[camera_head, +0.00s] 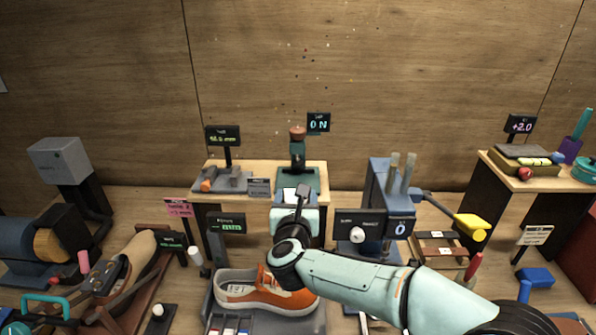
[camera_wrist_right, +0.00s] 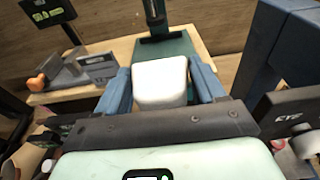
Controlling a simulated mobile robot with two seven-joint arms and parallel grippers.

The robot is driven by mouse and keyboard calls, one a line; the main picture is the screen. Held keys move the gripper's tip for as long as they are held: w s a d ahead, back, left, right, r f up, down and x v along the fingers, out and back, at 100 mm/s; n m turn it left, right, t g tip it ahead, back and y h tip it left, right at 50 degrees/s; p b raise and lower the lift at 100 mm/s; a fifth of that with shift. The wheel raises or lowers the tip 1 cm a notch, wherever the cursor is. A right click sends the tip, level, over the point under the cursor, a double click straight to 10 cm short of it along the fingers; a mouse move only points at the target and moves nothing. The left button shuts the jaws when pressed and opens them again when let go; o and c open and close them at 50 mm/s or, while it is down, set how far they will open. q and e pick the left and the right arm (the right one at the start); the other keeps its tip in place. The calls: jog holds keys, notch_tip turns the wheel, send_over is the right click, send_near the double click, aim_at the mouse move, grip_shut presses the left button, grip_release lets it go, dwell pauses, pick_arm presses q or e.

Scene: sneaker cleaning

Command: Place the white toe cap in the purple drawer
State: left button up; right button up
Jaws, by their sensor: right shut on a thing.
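The white toe cap (camera_wrist_right: 160,84) is a smooth, rounded block, held between the two blue fingers of my right gripper in the right wrist view. My right gripper (camera_head: 297,197) is shut on it, in front of the small wooden stand with the green press. In the head view my wrist and arm hide most of the cap. I cannot make out a purple drawer in either view. My left gripper is not in view.
The green press (camera_head: 298,178) stands on the wooden stand (camera_head: 222,168). An orange sneaker (camera_head: 250,290) lies below my right arm. A blue machine (camera_head: 378,190) stands just right of the gripper. A purple holder (camera_head: 571,150) is on the far right table.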

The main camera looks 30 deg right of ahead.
aim_at(298, 181)
jog(key=x, duration=0.2)
jog(key=r+p+x, duration=0.1)
jog(key=x, duration=0.2)
jog(key=p+x, duration=0.1)
jog(key=x, duration=0.2)
jog(key=shift+w+r, duration=0.15)
jog(key=shift+r, duration=0.1)
jog(key=shift+w+d+f, duration=0.1)
jog(key=shift+w+d, duration=0.2)
jog(key=shift+w, duration=0.25)
jog(key=shift+w+d+r+p, duration=0.2)
jog(key=shift+w+d+p, duration=0.45)
jog(key=shift+w, duration=0.25)
jog(key=shift+w+d+f, duration=0.35)
jog(key=shift+w+f, duration=0.4)
jog(key=shift+f, duration=0.1)
jog(key=shift+s+r, duration=0.1)
jog(key=shift+s, duration=0.2)
jog(key=shift+w+f+b, duration=0.15)
jog(key=shift+f+b, duration=0.1)
jog(key=shift+b, duration=0.05)
jog(key=o, duration=0.8)
jog(key=shift+c, duration=0.2)
jog(key=shift+o, duration=1.4)
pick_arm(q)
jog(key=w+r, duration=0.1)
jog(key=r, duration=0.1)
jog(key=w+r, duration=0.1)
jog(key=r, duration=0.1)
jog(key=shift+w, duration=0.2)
